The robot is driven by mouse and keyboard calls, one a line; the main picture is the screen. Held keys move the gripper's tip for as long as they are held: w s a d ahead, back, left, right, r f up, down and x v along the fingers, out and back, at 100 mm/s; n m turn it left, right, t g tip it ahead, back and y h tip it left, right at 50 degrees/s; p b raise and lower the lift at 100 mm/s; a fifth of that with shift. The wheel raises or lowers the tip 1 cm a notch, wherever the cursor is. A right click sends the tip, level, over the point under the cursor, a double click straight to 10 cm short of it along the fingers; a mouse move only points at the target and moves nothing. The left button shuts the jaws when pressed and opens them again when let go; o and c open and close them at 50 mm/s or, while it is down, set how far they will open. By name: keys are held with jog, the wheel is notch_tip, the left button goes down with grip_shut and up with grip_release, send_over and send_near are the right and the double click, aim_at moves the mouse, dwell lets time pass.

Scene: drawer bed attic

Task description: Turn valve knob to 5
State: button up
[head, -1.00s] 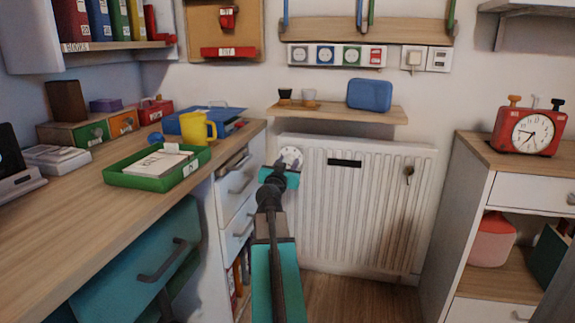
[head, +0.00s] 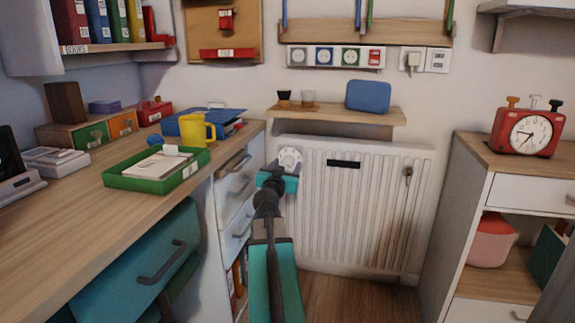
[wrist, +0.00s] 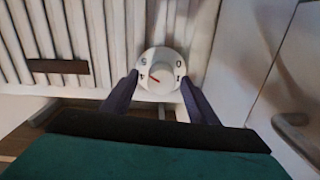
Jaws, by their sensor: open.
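The white round valve knob (head: 290,158) sits at the upper left corner of the white radiator (head: 345,215). In the wrist view the knob (wrist: 160,70) shows dark numerals around its face and a short red mark near its middle. My gripper (head: 279,179) is at the knob in the head view. In the wrist view my gripper (wrist: 158,78) is open, with one dark finger on each side of the knob's lower part. I cannot tell whether either finger touches it.
A drawer unit (head: 234,195) stands close on the left, beside the desk (head: 60,225). A wooden shelf (head: 350,113) with two small pots and a blue case hangs just above the radiator. A cabinet with a red clock (head: 526,132) stands at the right.

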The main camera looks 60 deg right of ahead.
aim_at(288, 165)
jog(key=v, duration=0.3)
jog(key=shift+s+a+p, duration=0.15)
jog(key=shift+p, duration=0.15)
jog(key=shift+s+a+f+b, duration=0.1)
jog(key=shift+a+b, duration=0.25)
jog(key=shift+s+a, duration=0.25)
jog(key=shift+a, duration=0.4)
